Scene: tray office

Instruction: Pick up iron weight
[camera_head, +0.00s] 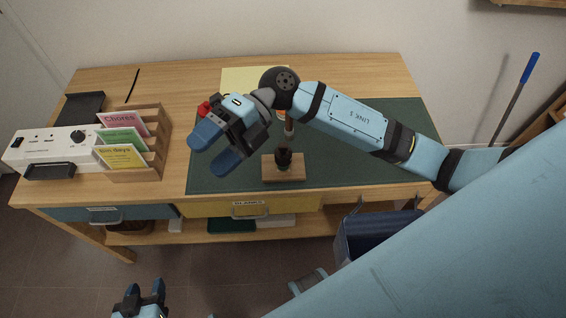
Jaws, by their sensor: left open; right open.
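A small dark, rounded piece (283,157) sits on a wooden block (284,174) on the green desk mat, with a short brown post just behind it. It may be the iron weight, but it is too small to be sure. My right gripper (211,153) is open and empty above the left part of the mat, to the left of the block and apart from it. Its arm crosses over the mat and hides part of it. My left gripper (143,292) is open and empty at the bottom left, low in front of the desk.
A red object (205,107) is partly hidden behind my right gripper. A wooden card rack (160,140) and a white device (45,146) stand on the desk's left side. A blue bin (372,238) is in front of the desk. The green mat (335,170) is clear right of the block.

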